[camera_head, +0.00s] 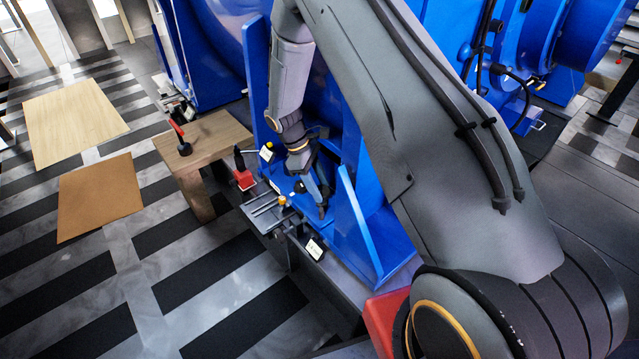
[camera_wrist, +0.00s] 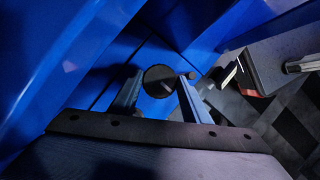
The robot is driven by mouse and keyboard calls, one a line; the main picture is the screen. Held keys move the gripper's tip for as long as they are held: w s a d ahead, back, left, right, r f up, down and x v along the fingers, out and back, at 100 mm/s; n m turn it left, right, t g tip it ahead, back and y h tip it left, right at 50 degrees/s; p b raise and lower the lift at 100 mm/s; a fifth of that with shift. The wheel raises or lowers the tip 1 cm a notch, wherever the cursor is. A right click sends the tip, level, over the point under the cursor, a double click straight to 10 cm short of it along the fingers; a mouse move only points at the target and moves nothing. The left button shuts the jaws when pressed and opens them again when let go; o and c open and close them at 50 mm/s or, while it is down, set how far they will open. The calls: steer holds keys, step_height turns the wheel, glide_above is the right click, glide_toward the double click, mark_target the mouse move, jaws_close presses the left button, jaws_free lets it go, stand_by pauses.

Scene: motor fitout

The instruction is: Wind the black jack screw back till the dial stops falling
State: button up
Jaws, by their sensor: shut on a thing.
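My gripper (camera_head: 320,207) reaches down among the blue motor's foot plates in the head view. In the wrist view its two fingers (camera_wrist: 160,88) stand on either side of a round black head (camera_wrist: 158,80), which I take to be the black jack screw. They are shut on it. Blue metal lies behind and to the left of it. In the head view the screw is mostly hidden by the gripper. I cannot make out a dial face or a reading in either view.
A small wooden table (camera_head: 215,137) at the left carries a black-based tool with a red handle (camera_head: 178,130). A red block (camera_head: 244,179) and a grey tray with rods (camera_head: 262,214) stand near the gripper. An upright blue plate (camera_head: 352,225) is close on its right.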

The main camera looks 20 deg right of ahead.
steer(key=n+p, duration=0.1)
steer(key=n, duration=0.1)
steer(key=n+t+p, duration=0.1)
steer(key=n, duration=0.1)
steer(key=n+t+p, duration=0.1)
steer(key=n, duration=0.1)
steer(key=shift+s+r+h+p, duration=0.1)
steer(key=shift+s+h+p, duration=0.2)
steer(key=shift+h, duration=0.1)
steer(key=n+t, duration=0.1)
steer(key=n, duration=0.2)
steer(key=n+t+p, duration=0.1)
steer(key=n, duration=0.2)
steer(key=shift+s+y, duration=0.1)
steer(key=shift+y, duration=0.2)
steer(key=shift+t, duration=0.3)
steer(key=o, duration=1)
steer(key=shift+o, duration=0.2)
steer(key=v, duration=0.7)
steer(key=shift+a+r+p, duration=0.15)
steer(key=shift+r+p, duration=0.1)
steer(key=shift+p, duration=0.15)
